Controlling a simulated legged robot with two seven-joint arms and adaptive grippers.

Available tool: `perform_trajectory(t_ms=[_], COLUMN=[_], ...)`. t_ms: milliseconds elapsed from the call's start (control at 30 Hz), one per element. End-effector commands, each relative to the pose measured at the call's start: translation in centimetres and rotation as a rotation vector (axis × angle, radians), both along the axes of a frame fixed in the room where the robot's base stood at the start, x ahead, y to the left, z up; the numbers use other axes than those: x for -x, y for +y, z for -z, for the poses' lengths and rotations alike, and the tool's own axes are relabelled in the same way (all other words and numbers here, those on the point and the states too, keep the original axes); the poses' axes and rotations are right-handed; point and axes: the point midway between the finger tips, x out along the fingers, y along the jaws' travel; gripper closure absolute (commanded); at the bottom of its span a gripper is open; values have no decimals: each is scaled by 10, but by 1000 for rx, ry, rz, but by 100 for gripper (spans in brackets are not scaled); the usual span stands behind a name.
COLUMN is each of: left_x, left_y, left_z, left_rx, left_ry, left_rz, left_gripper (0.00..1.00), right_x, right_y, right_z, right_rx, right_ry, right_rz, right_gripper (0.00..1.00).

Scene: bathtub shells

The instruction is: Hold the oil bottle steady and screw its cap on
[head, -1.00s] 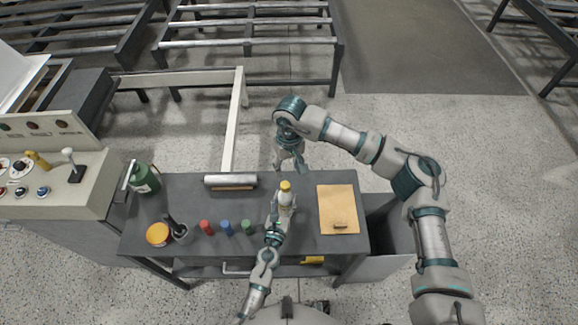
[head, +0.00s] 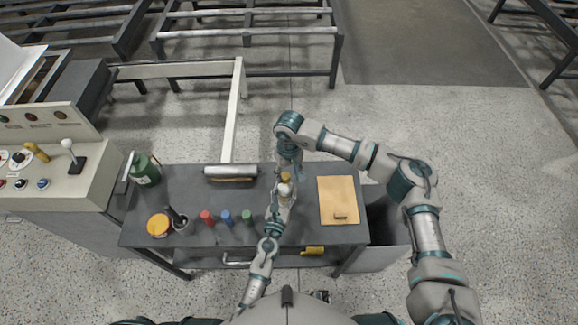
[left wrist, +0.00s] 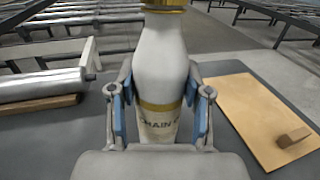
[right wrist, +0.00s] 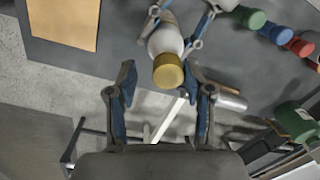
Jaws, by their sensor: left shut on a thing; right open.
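The white oil bottle (head: 283,193) stands upright at the middle of the dark table, its label partly readable in the left wrist view (left wrist: 162,65). The gold cap (right wrist: 168,72) sits on its top; I cannot tell how tight it is. My left gripper (head: 277,211) is shut around the bottle's body, with blue pads on both sides in the left wrist view (left wrist: 160,108). My right gripper (right wrist: 162,88) is open near the cap. In the right wrist view the cap shows between its fingertips, with gaps on both sides. In the head view the right arm's end partly hides the bottle top.
An orange clipboard-like board (head: 338,198) lies right of the bottle. A roller (head: 230,172) lies behind left. Red (head: 207,218), blue (head: 226,216) and green (head: 247,215) small cylinders, an orange-lidded tin (head: 158,225) and a green canister (head: 145,170) stand left.

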Motion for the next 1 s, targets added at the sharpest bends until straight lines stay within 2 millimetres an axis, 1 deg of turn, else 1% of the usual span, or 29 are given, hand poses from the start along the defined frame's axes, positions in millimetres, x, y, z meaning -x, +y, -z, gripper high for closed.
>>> perform_trajectory(t_ms=[300, 333, 367, 400, 467, 500, 533, 733, 833, 900, 933, 1000], left_x=[0, 0, 0, 0, 0, 0, 0, -1, -1, -1, -1, -1], left_y=[-1, -1, -1, -1, -1, 0, 0, 1, 2, 2, 3, 3], left_z=[0, 0, 0, -1, -1, -1, -1, -1, -1, -1, -1, -1], left_rx=[-1, -1, -1, -1, 0, 0, 0, 1, 1, 1, 1, 1], left_ry=[-1, -1, -1, -1, -1, -1, -1, -1, -1, -1, -1, -2], left_rz=[0, 0, 0, 0, 0, -1, -1, -5, -6, -7, -8, -9], left_gripper=[100, 100, 100, 100, 100, 100, 100, 100, 100, 100, 100, 100], right_x=[0, 0, 0, 0, 0, 0, -1, -2, -2, -1, -1, -1], right_y=[-1, -1, -1, -1, -1, -2, -2, -4, -5, -6, -6, -7], right_z=[3, 3, 3, 3, 3, 3, 3, 3, 4, 4, 4, 5], right_rx=[0, 0, 0, 0, 1, 1, 2, 9, 18, 29, 32, 32], right_ry=[0, 0, 0, 0, 0, 0, -1, -2, -1, 2, 3, 4], right_rz=[0, 0, 0, 1, 1, 2, 3, 34, 163, 321, 366, 354], right_gripper=[48, 53, 61, 71, 86, 96, 100, 100, 100, 100, 100, 100])
